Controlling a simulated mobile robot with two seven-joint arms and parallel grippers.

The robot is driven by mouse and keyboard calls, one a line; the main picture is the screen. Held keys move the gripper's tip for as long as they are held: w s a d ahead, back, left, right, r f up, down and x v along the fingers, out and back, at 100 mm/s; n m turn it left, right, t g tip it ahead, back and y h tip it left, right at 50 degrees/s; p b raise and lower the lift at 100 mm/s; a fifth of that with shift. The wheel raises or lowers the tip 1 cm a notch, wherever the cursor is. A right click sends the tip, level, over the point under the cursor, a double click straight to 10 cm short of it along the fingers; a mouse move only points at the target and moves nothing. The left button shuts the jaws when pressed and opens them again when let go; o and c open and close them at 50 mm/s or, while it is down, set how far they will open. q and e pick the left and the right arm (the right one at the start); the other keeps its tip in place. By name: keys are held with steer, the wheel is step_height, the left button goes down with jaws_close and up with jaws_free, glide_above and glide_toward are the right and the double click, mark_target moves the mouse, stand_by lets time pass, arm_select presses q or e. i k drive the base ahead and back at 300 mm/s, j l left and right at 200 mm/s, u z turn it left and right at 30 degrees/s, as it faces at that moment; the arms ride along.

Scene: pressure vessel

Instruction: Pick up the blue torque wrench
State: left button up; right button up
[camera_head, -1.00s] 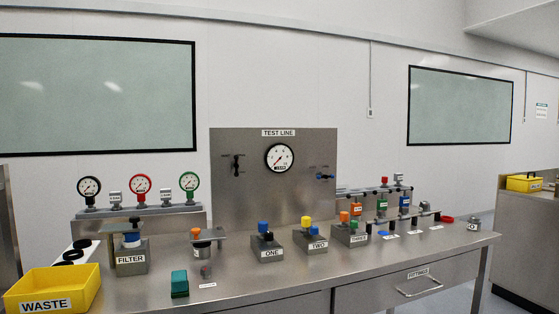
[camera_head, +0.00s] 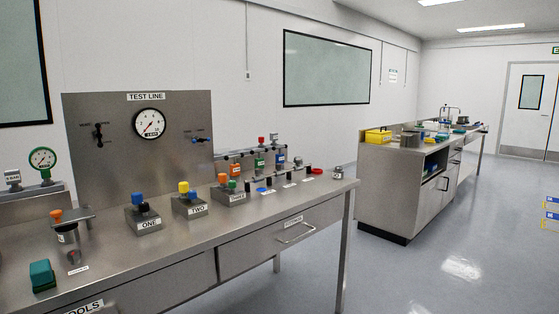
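I cannot pick out the blue torque wrench for certain. A small blue block (camera_head: 280,161) sits at the right end of a rack behind the bench fittings, beside a green block (camera_head: 259,165) and an orange block (camera_head: 236,170). A small flat blue piece (camera_head: 264,190) lies on the bench top in a row with dark pieces and white labels. Both are too small to identify. Neither of my grippers is in view.
A steel bench (camera_head: 180,235) carries a test line panel (camera_head: 95,165), fitting blocks ONE (camera_head: 143,222) and TWO (camera_head: 189,207), and a green block (camera_head: 42,275). A second bench (camera_head: 390,190) with a yellow bin (camera_head: 378,136) stands beyond a gap.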

mark_target(280, 158)
steer(key=i+l+z, duration=0.2)
steer(key=i+z, duration=0.55)
steer(key=i, duration=0.2)
steer(key=i+z, duration=0.35)
steer(key=i, duration=0.15)
steer(key=i+j+z, duration=0.1)
steer(key=i+z, duration=0.2)
steer(key=i, duration=1.05)
steer(key=i+l+u, duration=0.25)
steer(key=i, duration=1.15)
steer(key=i+j+u, duration=0.1)
steer(key=i+u, duration=0.3)
steer(key=i, duration=0.2)
steer(key=i+l+u, duration=0.1)
steer(key=i+u, duration=0.3)
steer(key=i, duration=0.15)
steer(key=i+j+u, duration=0.1)
steer(key=i+u, duration=0.5)
steer(key=u, duration=0.15)
steer(key=i+l+u, duration=0.1)
steer(key=i+u, duration=0.3)
steer(key=k, duration=0.05)
